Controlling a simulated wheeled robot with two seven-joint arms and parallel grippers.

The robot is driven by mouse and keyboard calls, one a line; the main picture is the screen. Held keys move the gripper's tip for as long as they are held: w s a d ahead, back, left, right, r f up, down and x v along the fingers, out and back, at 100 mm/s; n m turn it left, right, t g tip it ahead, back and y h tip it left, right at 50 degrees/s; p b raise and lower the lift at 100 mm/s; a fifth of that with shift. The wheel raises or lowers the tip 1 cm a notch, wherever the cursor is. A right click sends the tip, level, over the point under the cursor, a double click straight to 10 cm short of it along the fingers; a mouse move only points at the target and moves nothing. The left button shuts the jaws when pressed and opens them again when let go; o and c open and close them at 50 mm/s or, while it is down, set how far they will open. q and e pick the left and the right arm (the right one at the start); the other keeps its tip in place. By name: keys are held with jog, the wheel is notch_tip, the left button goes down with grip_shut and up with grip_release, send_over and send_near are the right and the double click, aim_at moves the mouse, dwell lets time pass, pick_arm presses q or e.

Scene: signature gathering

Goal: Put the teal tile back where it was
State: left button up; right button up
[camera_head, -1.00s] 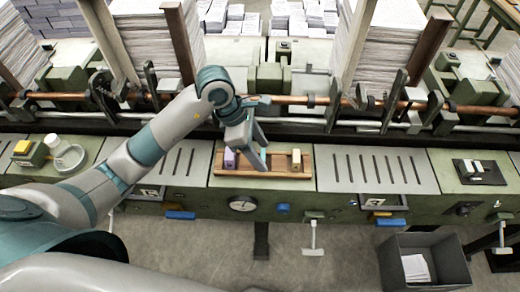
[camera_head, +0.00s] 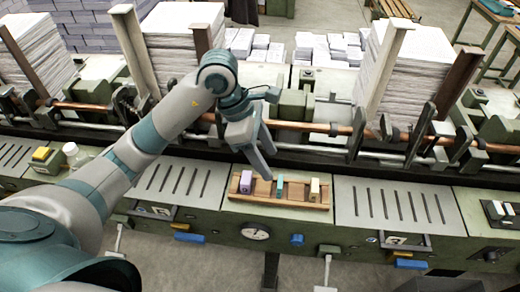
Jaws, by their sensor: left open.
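The teal tile (camera_head: 280,187) stands in the middle of a wooden rack (camera_head: 290,206), between a purple tile (camera_head: 246,181) on the left and a cream tile (camera_head: 314,190) on the right. Clear gaps separate it from both. My left gripper (camera_head: 269,166) is open and appears empty, with its fingers just above and behind the rack, between the purple and teal tiles. The fingers look clear of the teal tile. My right gripper is not in view.
A copper-coloured rail (camera_head: 300,126) crosses behind the rack, with tall paper stacks (camera_head: 387,60) beyond. Slotted grey plates (camera_head: 390,204) flank the rack. A yellow-topped block (camera_head: 41,155) and a white bottle (camera_head: 72,153) stand at the left.

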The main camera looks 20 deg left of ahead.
pick_arm(q)
jog(key=shift+b+v, duration=0.55)
jog(key=shift+v, duration=1.5)
